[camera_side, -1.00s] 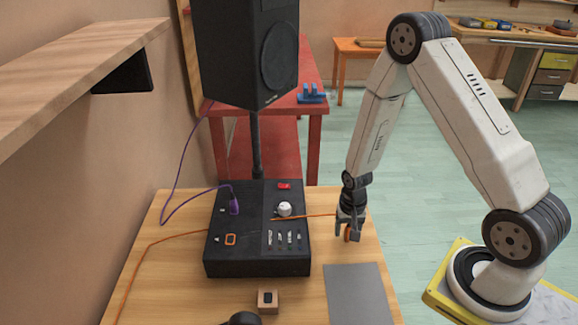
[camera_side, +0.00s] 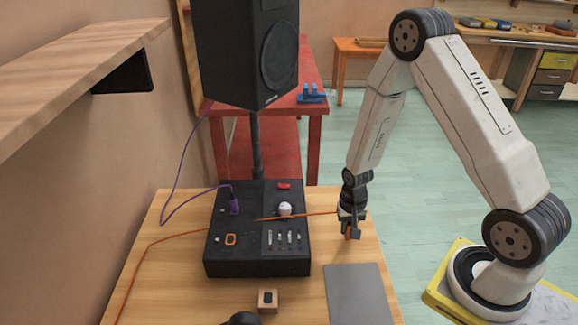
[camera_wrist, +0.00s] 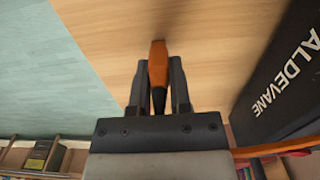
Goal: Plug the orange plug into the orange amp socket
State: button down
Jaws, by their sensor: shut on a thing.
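My gripper (camera_side: 351,232) is shut on the orange plug (camera_wrist: 158,64), just right of the black amp (camera_side: 240,262) and above the wooden table. In the wrist view the plug sits between the two dark fingers (camera_wrist: 158,82), its orange end past the fingertips. The plug also shows small between the fingers in the side view (camera_side: 347,231). The orange cable (camera_side: 318,213) runs from my gripper to the left across the amp's top. The orange-framed amp socket (camera_side: 230,240) is on the amp's left front, apart from the plug.
A purple plug (camera_side: 234,206) stands in the amp's upper left. A white knob (camera_side: 284,209), a red switch (camera_side: 283,186) and several sliders are on the right half. A black speaker (camera_side: 247,50) stands on a pole behind. A grey mat (camera_side: 358,296) and wooden block (camera_side: 267,301) lie in front.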

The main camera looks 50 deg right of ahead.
jog(key=shift+r, duration=4.65)
notch_tip(320, 180, up, 11)
jog(key=w+a, duration=0.9)
jog(key=a, duration=0.4)
jog(key=w+a, duration=0.8)
jog(key=a, duration=0.5)
jog(key=shift+d+f, duration=0.15)
jog(key=shift+f, duration=1.2)
jog(key=shift+d+f, duration=0.1)
jog(key=shift+f, duration=1.25)
jog(key=shift+f, duration=0.2)
